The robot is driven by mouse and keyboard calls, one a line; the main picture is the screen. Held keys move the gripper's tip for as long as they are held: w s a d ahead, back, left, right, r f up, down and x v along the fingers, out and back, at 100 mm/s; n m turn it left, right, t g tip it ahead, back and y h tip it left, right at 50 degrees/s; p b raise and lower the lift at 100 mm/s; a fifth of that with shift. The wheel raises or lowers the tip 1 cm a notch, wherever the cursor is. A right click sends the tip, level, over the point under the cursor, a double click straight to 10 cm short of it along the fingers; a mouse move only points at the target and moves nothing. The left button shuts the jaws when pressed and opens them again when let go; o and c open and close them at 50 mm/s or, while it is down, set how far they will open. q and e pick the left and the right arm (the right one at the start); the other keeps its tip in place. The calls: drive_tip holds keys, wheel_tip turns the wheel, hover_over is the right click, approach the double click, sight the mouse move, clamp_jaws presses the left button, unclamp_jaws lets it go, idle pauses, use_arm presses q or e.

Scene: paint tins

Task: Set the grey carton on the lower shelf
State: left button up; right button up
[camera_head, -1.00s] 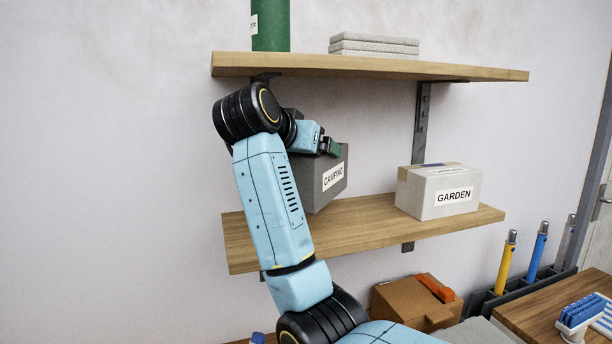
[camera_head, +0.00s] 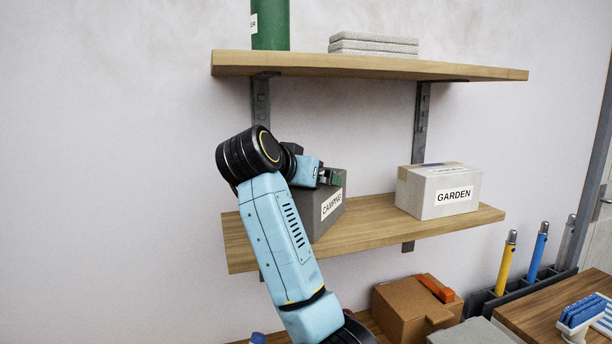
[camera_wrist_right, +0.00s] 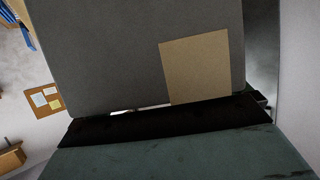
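The grey carton (camera_head: 331,205), with a white CAMPING label, is at the left part of the lower shelf (camera_head: 375,238). Its bottom is at or very near the board; I cannot tell whether it touches. My right gripper (camera_head: 331,178) is at the carton's top and shut on it, with a green finger showing. My forearm hides the carton's left part. In the right wrist view the grey carton (camera_wrist_right: 110,50) fills the middle, with a tan patch on it, right against the dark edge of the gripper. My left gripper is not in view.
A light GARDEN box (camera_head: 438,192) stands on the lower shelf to the right, with a gap of bare board between. The upper shelf (camera_head: 370,66) is overhead, holding a green cylinder (camera_head: 270,25) and stacked grey slabs (camera_head: 374,43). A brown box (camera_head: 405,308) is below.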

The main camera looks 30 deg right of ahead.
drive_tip(key=shift+r, duration=0.1)
drive_tip(key=shift+s+a+r, duration=0.1)
drive_tip(key=shift+a+r, duration=0.05)
drive_tip(key=shift+a, duration=0.1)
drive_tip(key=v, duration=1.1)
drive_tip(key=shift+a, duration=0.2)
drive_tip(key=shift+s+r, duration=0.1)
